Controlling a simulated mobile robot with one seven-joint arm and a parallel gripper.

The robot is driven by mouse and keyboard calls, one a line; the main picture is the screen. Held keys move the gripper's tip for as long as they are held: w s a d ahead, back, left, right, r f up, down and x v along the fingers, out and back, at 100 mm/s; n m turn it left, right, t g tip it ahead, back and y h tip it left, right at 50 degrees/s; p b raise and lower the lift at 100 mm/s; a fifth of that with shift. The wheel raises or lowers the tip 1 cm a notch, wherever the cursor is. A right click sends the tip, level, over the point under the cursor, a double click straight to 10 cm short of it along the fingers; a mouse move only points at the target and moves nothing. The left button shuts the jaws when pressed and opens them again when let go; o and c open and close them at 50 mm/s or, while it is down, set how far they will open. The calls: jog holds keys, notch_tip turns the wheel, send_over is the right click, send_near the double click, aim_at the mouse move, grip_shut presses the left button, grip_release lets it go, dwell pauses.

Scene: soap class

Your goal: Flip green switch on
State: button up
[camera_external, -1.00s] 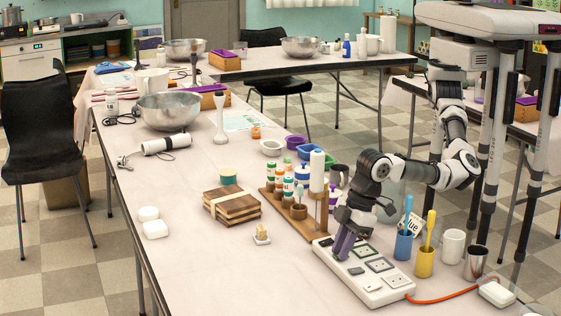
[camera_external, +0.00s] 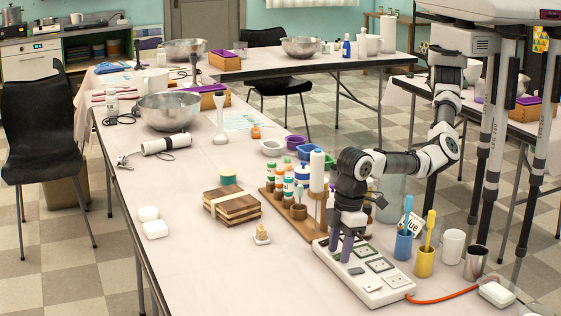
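A white power strip (camera_external: 374,293) with several dark-framed sockets lies near the front right of the table. No green switch can be made out on it at this size. My gripper (camera_external: 340,252) points down at the strip's far left end. Its two purple fingers stand a little apart, with nothing visible between them. The fingers cover part of that end of the strip. I cannot tell whether the fingertips touch it.
A wooden rack (camera_external: 310,224) with several bottles stands close behind the gripper. A blue cup (camera_external: 403,246) and a yellow cup (camera_external: 424,263) holding brushes stand right of the strip. An orange cord (camera_external: 445,298) runs right to a white box (camera_external: 497,293).

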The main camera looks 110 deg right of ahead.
notch_tip(320, 180, up, 14)
jog(key=s+b, duration=0.2)
jog(key=shift+f+b, duration=0.15)
jog(key=shift+b, duration=0.2)
dwell(0.5)
